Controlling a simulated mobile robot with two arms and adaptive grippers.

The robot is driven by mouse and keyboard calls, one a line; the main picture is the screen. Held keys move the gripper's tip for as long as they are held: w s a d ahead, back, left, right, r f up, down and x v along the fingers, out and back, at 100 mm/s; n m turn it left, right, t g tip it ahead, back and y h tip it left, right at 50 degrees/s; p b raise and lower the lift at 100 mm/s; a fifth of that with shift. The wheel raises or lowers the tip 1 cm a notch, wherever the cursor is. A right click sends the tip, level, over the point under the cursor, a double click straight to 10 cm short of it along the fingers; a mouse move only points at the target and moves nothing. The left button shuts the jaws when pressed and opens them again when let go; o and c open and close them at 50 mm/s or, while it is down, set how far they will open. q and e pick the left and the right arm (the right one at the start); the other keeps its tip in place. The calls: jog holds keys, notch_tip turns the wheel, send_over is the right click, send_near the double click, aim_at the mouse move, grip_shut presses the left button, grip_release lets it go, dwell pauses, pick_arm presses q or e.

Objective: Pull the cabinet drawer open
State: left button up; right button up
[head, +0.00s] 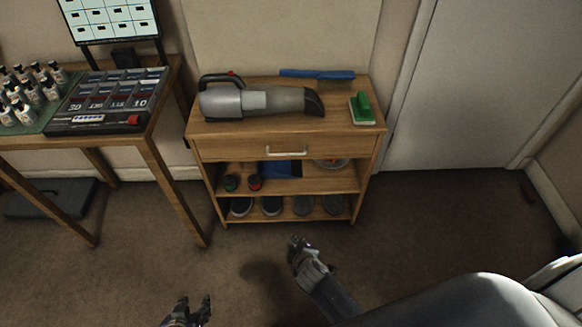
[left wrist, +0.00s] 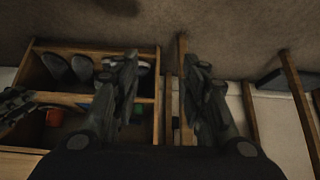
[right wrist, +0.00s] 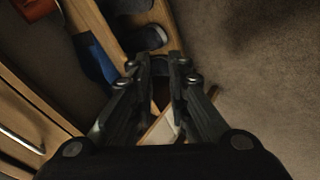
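The wooden cabinet (head: 205,176) stands against the wall in the head view. Its drawer (head: 225,148) is under the top, and its front looks flush, so it appears shut. A pale bar handle (head: 287,151) is at the drawer's middle; it also shows at the left edge of the right wrist view (right wrist: 22,140). My right gripper (head: 297,243) is in front of and below the cabinet, apart from the handle. Its fingers are partly open and empty. My left gripper (head: 192,302) is lower left, at the picture's bottom edge, open and empty.
Shoes (head: 271,206) fill the bottom shelf. A table (head: 150,140) stands at left, a door (head: 465,90) at right. The carpet before the cabinet is clear.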

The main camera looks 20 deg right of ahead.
jog(key=w+r+n+t+h+b, duration=0.1)
jog(key=w+r+n+t+b, duration=0.1)
jog(key=w+r+t+b, duration=0.4)
jog(key=n+h+b, duration=0.1)
jog(key=h+b, duration=0.1)
jog(key=b, duration=0.3)
send_near(289, 154)
pick_arm(q)
jog(key=w+d+r+t+h, duration=0.1)
jog(key=r+t, duration=0.3)
jog(key=r, duration=0.6)
jog(key=w+d+r+t+h+b, duration=0.1)
jog(key=w+r+t, duration=0.3)
jog(key=r, duration=0.6)
jog(key=w+d+r+t+h+b, duration=0.1)
jog(key=w+d+r+t, duration=0.1)
jog(key=r, duration=0.8)
jog(key=shift+w+r+t, duration=0.2)
jog(key=shift+w+t, duration=0.4)
jog(key=shift+t, duration=0.6)
pick_arm(e)
jog(key=shift+x, duration=5.1)
jog(key=shift+f, duration=0.1)
jog(key=shift+a, duration=0.1)
jog(key=shift+c, duration=0.2)
pick_arm(q)
jog(key=shift+d, duration=0.3)
pick_arm(e)
grip_shut()
